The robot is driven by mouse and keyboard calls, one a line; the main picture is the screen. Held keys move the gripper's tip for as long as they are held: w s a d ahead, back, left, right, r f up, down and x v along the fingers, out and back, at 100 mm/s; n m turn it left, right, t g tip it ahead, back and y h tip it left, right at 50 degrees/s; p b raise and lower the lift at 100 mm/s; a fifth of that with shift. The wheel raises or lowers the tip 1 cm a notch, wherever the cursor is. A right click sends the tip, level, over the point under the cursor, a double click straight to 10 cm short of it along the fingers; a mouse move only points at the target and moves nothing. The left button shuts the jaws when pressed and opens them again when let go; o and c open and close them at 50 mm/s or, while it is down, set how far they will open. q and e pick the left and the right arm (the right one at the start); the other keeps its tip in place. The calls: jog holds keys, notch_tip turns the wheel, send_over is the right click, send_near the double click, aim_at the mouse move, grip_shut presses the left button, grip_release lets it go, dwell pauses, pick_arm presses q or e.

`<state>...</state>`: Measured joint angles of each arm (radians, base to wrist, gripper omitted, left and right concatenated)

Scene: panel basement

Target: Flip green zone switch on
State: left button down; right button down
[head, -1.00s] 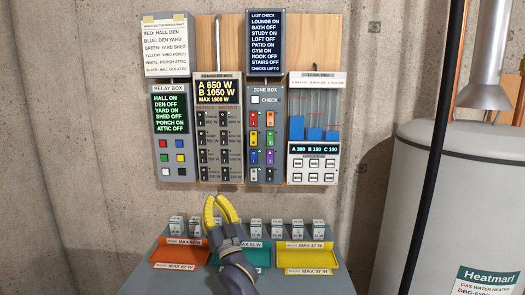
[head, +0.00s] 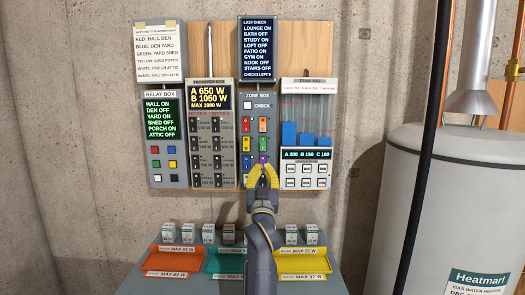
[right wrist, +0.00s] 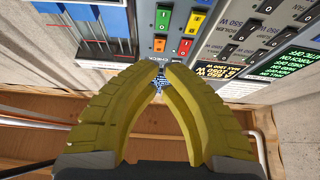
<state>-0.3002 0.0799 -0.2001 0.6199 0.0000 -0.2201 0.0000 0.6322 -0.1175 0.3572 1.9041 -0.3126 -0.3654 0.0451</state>
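The zone box (head: 256,110) is a grey panel on the wall in the head view, with two columns of coloured switches under a white check button. The green switch (head: 263,143) sits in the right column, below the orange one and beside the yellow one. It shows in the right wrist view (right wrist: 163,20), beyond my fingertips; its on or off position is too small to tell. My right gripper (head: 263,168), with yellow fingers, is empty, its tips drawn nearly together. In the head view they overlap the lower part of the zone box, below the green switch. My left gripper is out of view.
The transfer box (head: 210,130) stands left of the zone box, a tank panel (head: 306,155) right. The orange switch (right wrist: 159,44) and red switch (right wrist: 184,47) lie close to my fingertips in the wrist view. Trays (head: 175,273) and small blocks stand below; a water heater (head: 420,200) is right.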

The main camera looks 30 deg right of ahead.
send_near(264, 142)
notch_tip(264, 142, up, 4)
jog(key=w, duration=0.1)
jog(key=shift+w+d+f, duration=0.25)
jog(key=shift+w+d, duration=0.7)
jog(key=shift+w, duration=0.25)
jog(key=shift+w+d+f, duration=0.15)
jog(key=shift+w+d, duration=0.15)
jog(key=shift+w, duration=0.2)
jog(key=shift+d, duration=0.1)
